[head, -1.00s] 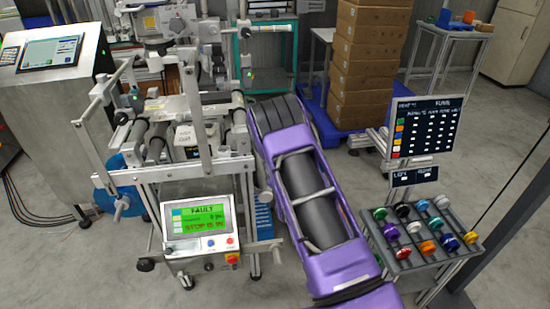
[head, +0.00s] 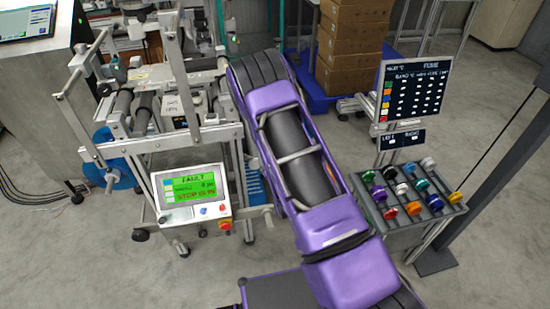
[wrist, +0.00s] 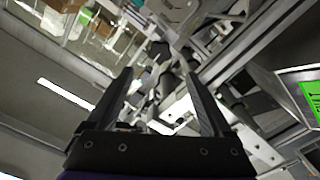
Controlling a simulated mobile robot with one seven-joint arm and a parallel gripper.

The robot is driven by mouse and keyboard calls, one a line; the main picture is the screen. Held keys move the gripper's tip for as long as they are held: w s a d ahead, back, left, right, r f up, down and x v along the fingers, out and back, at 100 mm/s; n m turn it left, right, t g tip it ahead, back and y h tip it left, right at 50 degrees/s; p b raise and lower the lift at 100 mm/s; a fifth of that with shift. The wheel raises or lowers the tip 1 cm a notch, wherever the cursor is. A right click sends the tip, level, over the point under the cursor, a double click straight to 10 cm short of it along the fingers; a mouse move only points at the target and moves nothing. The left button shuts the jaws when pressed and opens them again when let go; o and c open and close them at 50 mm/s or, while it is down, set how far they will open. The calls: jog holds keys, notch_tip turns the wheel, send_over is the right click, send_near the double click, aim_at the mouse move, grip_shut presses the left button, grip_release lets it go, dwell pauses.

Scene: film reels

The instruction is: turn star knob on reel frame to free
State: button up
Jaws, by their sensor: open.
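The reel frame (head: 190,68) is a grey metal machine at the left of the head view. A blue disc (head: 122,180) sits at its lower left side, with a small grey knob-like part (head: 110,179) in front of it. I cannot tell whether this is the star knob, or how it is set. My gripper (wrist: 158,85) is open in the wrist view, its two dark fingers apart with nothing held between them. The frame shows tilted beyond the fingers. In the head view my fingertips cannot be made out.
A control panel (head: 193,193) with a green FAULT screen stands at the frame's front. A rack of coloured knobs (head: 408,190) and a dark sign (head: 413,92) stand at right. Boxes (head: 348,50) are stacked behind. Floor (head: 60,250) is clear at front left.

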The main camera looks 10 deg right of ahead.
jog(key=s, duration=0.7)
jog(key=shift+s, duration=0.15)
